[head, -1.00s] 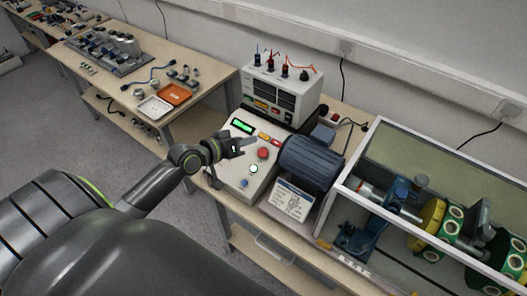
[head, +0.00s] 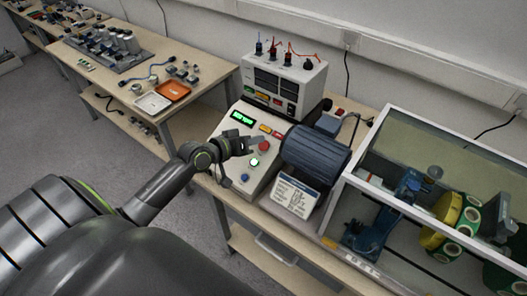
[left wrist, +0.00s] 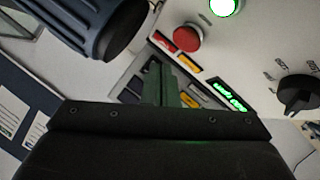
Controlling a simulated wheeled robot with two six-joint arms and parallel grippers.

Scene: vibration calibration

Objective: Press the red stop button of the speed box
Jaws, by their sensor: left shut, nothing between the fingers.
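The speed box (head: 237,163) has a pale sloped panel on the bench. Its round red stop button (head: 264,146) stands out of the panel, above a lit green button (head: 254,161). The red button also shows in the left wrist view (left wrist: 187,35), near the top, with the green display (left wrist: 230,95) lower right. My left gripper (head: 249,143) is shut and empty. It hangs over the panel just left of the red button, with a visible gap in the wrist view between the fingers (left wrist: 172,88) and the button. My right gripper is not in view.
A blue motor (head: 316,155) sits right of the box, with a printed card (head: 295,194) in front. A white instrument with cables (head: 284,82) stands behind. A clear-sided enclosure (head: 424,126) holds the rotor parts. A black knob (left wrist: 298,93) is on the panel.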

